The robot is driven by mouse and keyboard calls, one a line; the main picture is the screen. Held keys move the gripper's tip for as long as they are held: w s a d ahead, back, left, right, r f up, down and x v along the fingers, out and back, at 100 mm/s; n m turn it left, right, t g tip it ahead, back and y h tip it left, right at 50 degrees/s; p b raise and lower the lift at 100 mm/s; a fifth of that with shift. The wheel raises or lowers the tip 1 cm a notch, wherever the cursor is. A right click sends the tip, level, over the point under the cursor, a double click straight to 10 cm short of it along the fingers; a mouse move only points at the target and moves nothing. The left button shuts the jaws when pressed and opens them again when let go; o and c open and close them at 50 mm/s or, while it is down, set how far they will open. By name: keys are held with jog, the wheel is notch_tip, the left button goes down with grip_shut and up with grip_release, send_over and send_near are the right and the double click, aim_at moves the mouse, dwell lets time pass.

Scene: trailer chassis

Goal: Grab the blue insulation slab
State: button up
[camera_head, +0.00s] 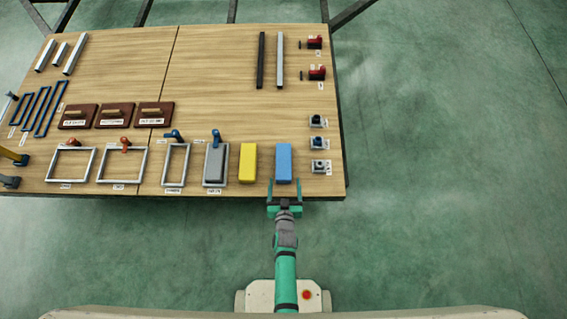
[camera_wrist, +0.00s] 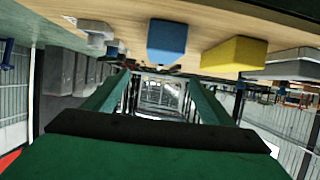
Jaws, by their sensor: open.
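The blue insulation slab (camera_head: 284,161) lies on the wooden table near its front edge, right of the yellow slab. My gripper (camera_head: 285,188) is at the table's front edge, its two green fingers pointing at the slab's near end. The fingers are open with nothing between them. In the wrist view the blue slab (camera_wrist: 166,41) appears above the fingers (camera_wrist: 160,95), on the table surface, which shows upside down. The fingertips look close to the slab's near end; I cannot tell whether they touch it.
A yellow slab (camera_head: 248,162) lies just left of the blue one. A grey slab in a metal frame (camera_head: 215,178) is further left.

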aim_at(284, 160)
jog(key=shift+a+f+x, duration=0.15)
jog(key=shift+x, duration=3.45)
jog(key=shift+a+f+x, duration=0.1)
jog(key=shift+f+x, duration=0.05)
jog(key=shift+x, duration=3.45)
jog(key=shift+s, duration=0.15)
jog(key=c, duration=1.2)
jog(key=shift+r, duration=0.15)
